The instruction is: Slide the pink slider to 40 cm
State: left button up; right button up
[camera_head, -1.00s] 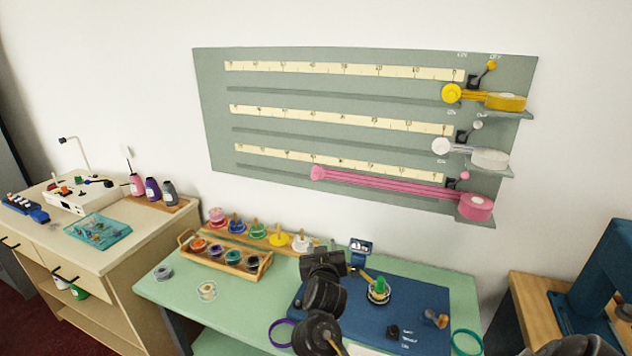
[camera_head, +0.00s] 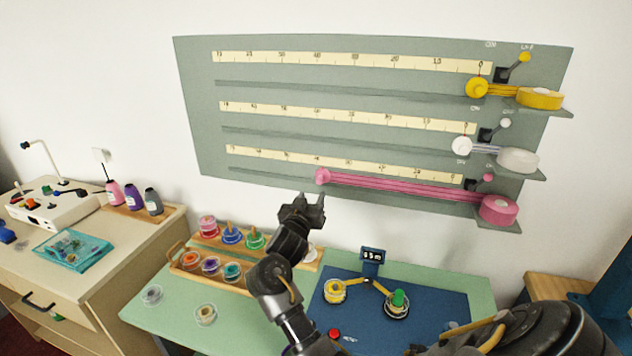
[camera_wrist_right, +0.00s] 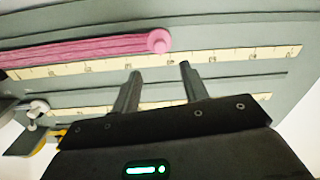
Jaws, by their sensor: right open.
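The pink slider (camera_head: 322,176) is a round knob at the left end of a pink ribbon (camera_head: 400,188) stretched from a pink reel (camera_head: 498,209) on the grey wall board's lowest row. It stands just under the pale ruler (camera_head: 270,157), around the mark that looks like 40; the small figures are hard to read. My right gripper (camera_head: 312,200) is just below and left of the knob, apparently empty. In the right wrist view its two fingers (camera_wrist_right: 157,74) are apart, with the knob (camera_wrist_right: 158,40) beyond the tips and not between them. My left gripper is out of view.
Yellow (camera_head: 476,88) and white (camera_head: 462,146) sliders sit near the right ends of the rows above. Below are a green table with a wooden spool rack (camera_head: 180,262), a blue mat (camera_head: 440,310) and a small display (camera_head: 373,256). The wall left of the knob is clear.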

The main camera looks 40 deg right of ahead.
aim_at(319, 181)
jog(key=p+x, duration=0.1)
jog(key=x, duration=0.7)
jog(key=shift+w+d+p, duration=0.25)
jog(key=shift+d+p, duration=0.05)
jog(key=shift+p, duration=0.1)
jog(key=shift+w+d+f, duration=0.15)
jog(key=shift+w+d, duration=0.05)
jog(key=shift+d, duration=0.05)
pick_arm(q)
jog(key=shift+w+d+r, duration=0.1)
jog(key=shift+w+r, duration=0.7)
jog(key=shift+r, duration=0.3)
pick_arm(e)
grip_shut()
